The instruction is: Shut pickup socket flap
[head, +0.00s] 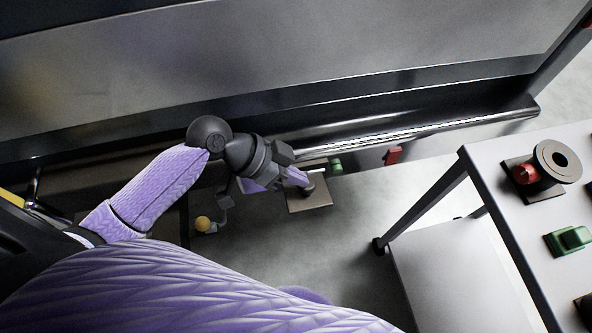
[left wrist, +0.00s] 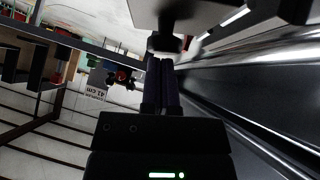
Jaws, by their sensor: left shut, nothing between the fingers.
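My left gripper (head: 303,182) reaches down beside the pickup's rear bumper (head: 430,124). Its fingers (left wrist: 160,84) are shut together and empty. Their tips are at or very close to a dark round part (left wrist: 165,42) under a plate (left wrist: 195,14) in the left wrist view. In the head view a brown square plate (head: 310,205) with a dark round part (head: 318,186) lies just past the fingertips; this looks like the pickup socket. The gripper partly hides it. I cannot tell the flap's angle or whether the fingers touch it. My right gripper is out of view.
A green part (head: 336,167) and a red part (head: 393,155) sit along the bumper's lower edge.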

